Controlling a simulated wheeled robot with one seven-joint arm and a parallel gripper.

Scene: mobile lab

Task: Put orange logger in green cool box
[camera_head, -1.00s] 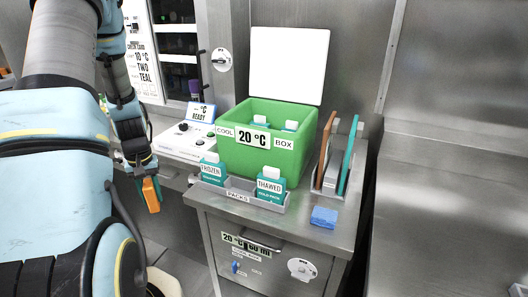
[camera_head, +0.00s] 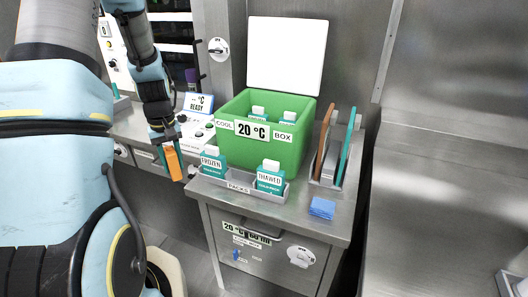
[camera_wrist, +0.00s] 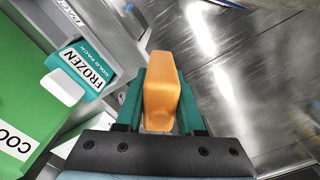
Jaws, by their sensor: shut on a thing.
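The orange logger (camera_head: 172,162) is held upright in my gripper (camera_head: 168,143), left of the counter's front edge. In the wrist view the logger (camera_wrist: 161,88) stands between the two teal fingers of my gripper (camera_wrist: 160,108), which are shut on it. The green cool box (camera_head: 233,151) stands open on the steel counter, its white lid raised at the back. It reads "20 °C" and holds white-topped teal packs. Its green wall (camera_wrist: 22,108) shows at the left of the wrist view. The gripper is left of the box and lower than its rim.
A grey packs tray (camera_head: 240,187) in front of the box holds a FROZEN pack (camera_head: 212,165) and a THAWED pack (camera_head: 270,181). A rack with upright panels (camera_head: 347,150) stands right of the box. Blue pads (camera_head: 322,208) lie at the counter's front right. A control panel (camera_head: 198,130) is at left.

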